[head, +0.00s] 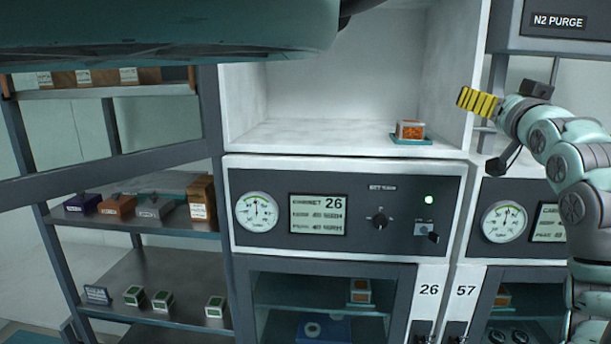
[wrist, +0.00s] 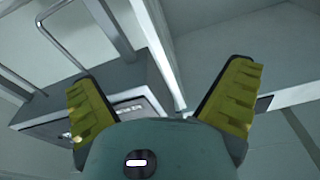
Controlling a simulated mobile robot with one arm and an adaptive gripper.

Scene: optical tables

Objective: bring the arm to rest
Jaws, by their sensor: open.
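My arm (head: 575,150) comes in from the right in the head view. My gripper (head: 476,101), with yellow ribbed fingers, points left in front of the right edge of an open white compartment (head: 330,70). In the wrist view, the two fingers of my gripper (wrist: 163,98) stand wide apart with nothing between them. A small box with an orange front (head: 411,129) sits on a teal mat (head: 411,141) inside the compartment, below and left of the gripper and apart from it.
Below the compartment is cabinet 26's panel (head: 345,252) with a gauge, knob and green light. Another cabinet (head: 490,250), marked 57, adjoins it. A rack (head: 150,250) with small boxes stands left. An N2 PURGE unit (head: 557,22) is at upper right. The compartment is mostly empty.

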